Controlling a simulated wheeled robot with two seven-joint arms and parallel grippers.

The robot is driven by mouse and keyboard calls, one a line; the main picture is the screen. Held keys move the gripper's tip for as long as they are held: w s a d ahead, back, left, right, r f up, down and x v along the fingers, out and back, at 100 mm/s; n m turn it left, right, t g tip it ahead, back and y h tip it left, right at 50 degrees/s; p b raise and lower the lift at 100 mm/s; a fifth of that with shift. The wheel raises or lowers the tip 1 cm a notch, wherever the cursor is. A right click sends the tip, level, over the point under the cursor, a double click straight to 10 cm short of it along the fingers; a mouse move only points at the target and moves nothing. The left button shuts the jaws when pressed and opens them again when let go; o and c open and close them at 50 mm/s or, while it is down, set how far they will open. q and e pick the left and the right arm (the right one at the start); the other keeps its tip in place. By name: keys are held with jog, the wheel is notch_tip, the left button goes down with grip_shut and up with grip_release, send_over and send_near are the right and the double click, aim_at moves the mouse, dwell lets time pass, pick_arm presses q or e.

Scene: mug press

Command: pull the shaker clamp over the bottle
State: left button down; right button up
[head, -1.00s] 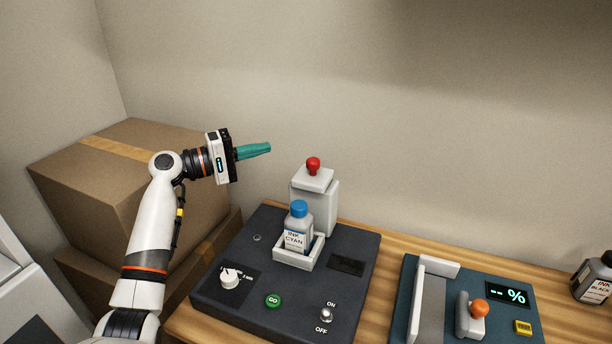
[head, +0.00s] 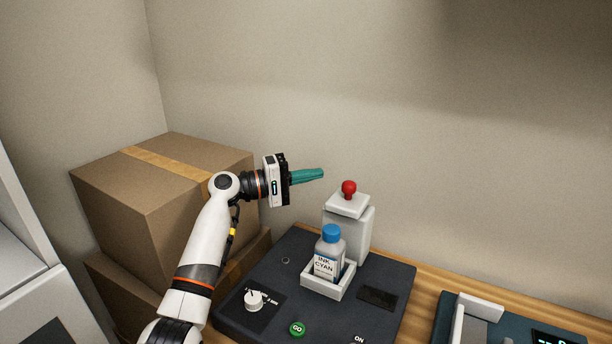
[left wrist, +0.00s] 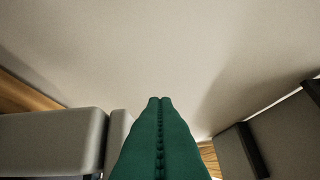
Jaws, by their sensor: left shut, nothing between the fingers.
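The shaker clamp (head: 347,207) is a light grey block with a red knob (head: 349,187) on top, standing at the back of the dark shaker base (head: 275,287). The ink cyan bottle (head: 327,262), white with a blue cap, stands upright in a white holder (head: 328,284) in front of the clamp. The clamp is behind the bottle, not over it. My left gripper (head: 322,173) has green fingers, shut and empty, in the air just left of the red knob and apart from it. The shut fingers also show in the left wrist view (left wrist: 160,135). My right gripper is not in view.
The base carries a white dial (head: 254,299), a green GO button (head: 298,328) and a small dark display (head: 378,297). Cardboard boxes (head: 165,195) stand at the left behind my arm. A teal device (head: 490,318) sits at the lower right on the wooden table (head: 430,283).

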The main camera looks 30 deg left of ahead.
aim_at(336, 193)
pick_arm(q)
jog(key=d, duration=0.2)
jog(key=w+d+p, duration=0.1)
jog(key=d, duration=0.1)
jog(key=d+p, duration=0.1)
jog(key=d, duration=0.1)
jog(key=shift+w, duration=0.3)
jog(key=shift+s+d+f+p, duration=0.1)
jog(key=shift+s+d+p, duration=0.05)
jog(key=shift+s+p, duration=0.2)
jog(key=shift+s, duration=0.1)
